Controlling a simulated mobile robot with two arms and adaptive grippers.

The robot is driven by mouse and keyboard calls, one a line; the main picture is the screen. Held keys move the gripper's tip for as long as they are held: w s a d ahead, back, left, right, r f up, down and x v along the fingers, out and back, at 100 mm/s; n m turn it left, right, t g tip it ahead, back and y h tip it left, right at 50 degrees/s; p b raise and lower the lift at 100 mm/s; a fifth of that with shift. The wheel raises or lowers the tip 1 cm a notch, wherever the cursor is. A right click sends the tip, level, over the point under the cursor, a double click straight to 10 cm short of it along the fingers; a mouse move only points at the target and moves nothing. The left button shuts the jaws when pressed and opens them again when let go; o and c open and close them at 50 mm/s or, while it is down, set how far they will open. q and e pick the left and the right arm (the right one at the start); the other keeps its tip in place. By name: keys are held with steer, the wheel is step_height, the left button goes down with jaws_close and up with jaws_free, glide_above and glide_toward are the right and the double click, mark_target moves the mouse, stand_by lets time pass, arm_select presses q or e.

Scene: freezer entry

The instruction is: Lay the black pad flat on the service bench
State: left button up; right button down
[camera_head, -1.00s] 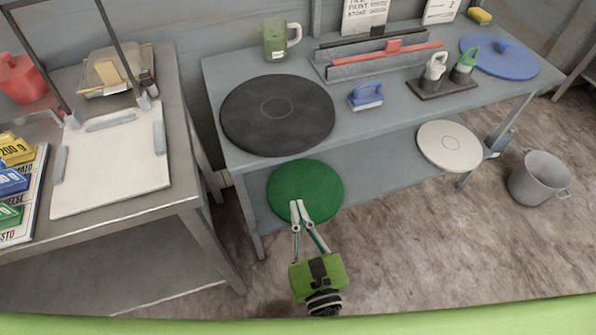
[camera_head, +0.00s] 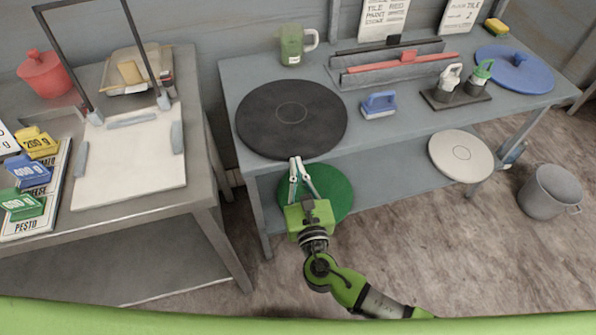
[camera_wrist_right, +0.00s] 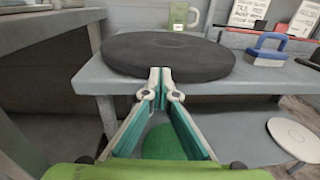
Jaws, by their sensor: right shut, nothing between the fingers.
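The black pad (camera_head: 291,112) is a round dark disc with a faint ring at its middle. It lies flat on the grey service bench (camera_head: 385,133), near the bench's left end, and it also shows in the right wrist view (camera_wrist_right: 165,52). My right gripper (camera_head: 296,160) is shut and empty. Its fingertips are at the front edge of the pad in the head view. In the right wrist view the fingertips (camera_wrist_right: 160,72) overlap the pad's near rim; I cannot tell whether they touch it. My left gripper is not in view.
A green round pad (camera_head: 335,192) and a white round pad (camera_head: 461,156) lie on the lower shelf. A blue brush (camera_head: 378,105), a green mug (camera_head: 292,45) and a blue disc (camera_head: 515,57) stand on the bench. A second table (camera_head: 160,205) is at the left.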

mark_target(294, 153)
steer(key=x, duration=0.4)
steer(key=shift+w, duration=0.15)
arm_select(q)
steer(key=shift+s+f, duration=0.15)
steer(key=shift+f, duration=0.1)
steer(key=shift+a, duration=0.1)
arm_select(e)
steer(key=shift+d+f, duration=0.1)
